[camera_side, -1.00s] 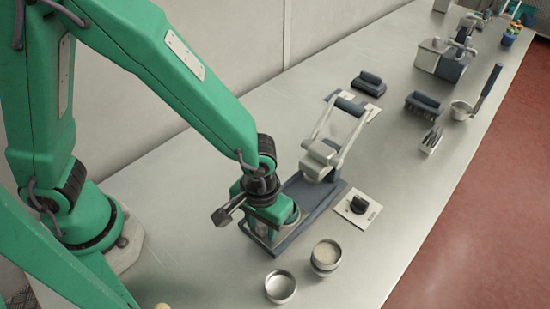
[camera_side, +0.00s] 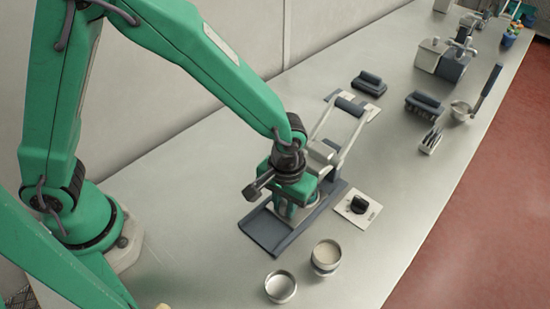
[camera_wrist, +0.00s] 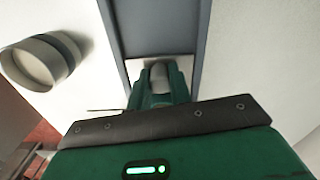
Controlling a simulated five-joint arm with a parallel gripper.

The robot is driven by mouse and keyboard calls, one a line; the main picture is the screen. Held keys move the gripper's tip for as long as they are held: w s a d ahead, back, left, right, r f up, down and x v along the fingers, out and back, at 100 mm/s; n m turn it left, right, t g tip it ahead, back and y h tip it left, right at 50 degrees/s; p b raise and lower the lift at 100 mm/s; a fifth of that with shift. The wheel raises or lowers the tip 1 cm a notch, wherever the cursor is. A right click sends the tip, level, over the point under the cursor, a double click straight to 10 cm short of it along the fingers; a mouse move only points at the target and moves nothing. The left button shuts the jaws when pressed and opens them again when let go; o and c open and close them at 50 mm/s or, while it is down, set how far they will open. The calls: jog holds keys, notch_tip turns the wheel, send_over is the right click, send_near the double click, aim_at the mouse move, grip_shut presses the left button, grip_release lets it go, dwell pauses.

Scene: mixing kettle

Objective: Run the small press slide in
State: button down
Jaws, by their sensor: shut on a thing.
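The press has a dark base (camera_side: 268,234) with a bare front end and a pale lever frame with a dark cross handle (camera_side: 349,106) standing tilted up behind. My gripper (camera_side: 291,212) points down over the middle of the base. In the wrist view my gripper (camera_wrist: 158,98) is shut on the pale knob (camera_wrist: 158,72) of the slide. The pale slide plate (camera_wrist: 135,68) shows between the rails of the base. Most of the slide and the press head are hidden behind my gripper and wrist in the side view.
A dark knob on a white plate (camera_side: 358,205) sits right of the press. An empty metal cup (camera_side: 281,287) and a filled cup (camera_side: 326,257) stand in front. Dark blocks (camera_side: 369,83) and other bench items lie farther back. The bench left of the press is clear.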

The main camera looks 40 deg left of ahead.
jog(key=shift+w, duration=0.15)
jog(key=c, duration=1.3)
grip_release()
jog(key=shift+r, duration=0.2)
jog(key=shift+r, duration=3.75)
